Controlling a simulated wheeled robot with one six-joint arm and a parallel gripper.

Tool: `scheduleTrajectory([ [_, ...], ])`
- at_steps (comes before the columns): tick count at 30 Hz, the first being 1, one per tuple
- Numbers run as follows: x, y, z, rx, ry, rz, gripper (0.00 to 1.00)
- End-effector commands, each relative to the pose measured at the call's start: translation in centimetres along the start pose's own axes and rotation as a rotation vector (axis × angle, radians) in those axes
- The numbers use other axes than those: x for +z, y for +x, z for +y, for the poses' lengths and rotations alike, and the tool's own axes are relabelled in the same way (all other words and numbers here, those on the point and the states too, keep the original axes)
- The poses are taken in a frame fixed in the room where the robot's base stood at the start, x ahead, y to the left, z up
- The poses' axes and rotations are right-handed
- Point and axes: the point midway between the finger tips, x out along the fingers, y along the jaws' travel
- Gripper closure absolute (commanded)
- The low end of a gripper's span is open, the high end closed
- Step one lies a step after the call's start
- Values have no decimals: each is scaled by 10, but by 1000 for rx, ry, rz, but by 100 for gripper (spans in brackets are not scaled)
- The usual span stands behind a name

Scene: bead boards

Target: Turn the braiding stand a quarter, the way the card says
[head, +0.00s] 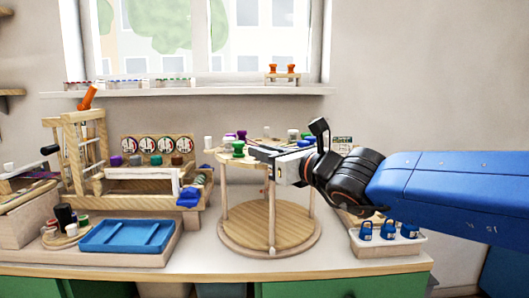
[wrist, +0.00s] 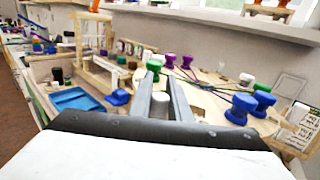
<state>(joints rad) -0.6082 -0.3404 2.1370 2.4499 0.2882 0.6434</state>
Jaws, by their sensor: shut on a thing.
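The braiding stand (head: 240,233) is a round wooden base with posts and a round top, in the middle of the worktop in the head view. Green, purple, blue and white bobbins sit around the rim of its top; several show in the wrist view, such as a green one (wrist: 246,80). Dark threads run across the top (wrist: 205,102). My gripper (head: 256,151) is at the near rim of the top.
A blue tray (head: 126,236) and a wooden loom frame (head: 84,150) stand left of the stand. A white tray with blue weights (head: 388,232) is at the right, under my arm. A small rack with orange pieces (head: 282,77) is on the windowsill.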

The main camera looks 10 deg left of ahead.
Motion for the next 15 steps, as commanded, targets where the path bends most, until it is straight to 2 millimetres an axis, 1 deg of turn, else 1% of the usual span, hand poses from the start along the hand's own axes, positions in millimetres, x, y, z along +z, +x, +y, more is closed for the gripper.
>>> scheduleTrajectory([
  [12,1,0,0,-2,0,-1,100],
  [13,1,0,0,-2,0,-1,76],
  [14,1,0,0,-2,0,-1,69],
  [15,1,0,0,-2,0,-1,65],
])
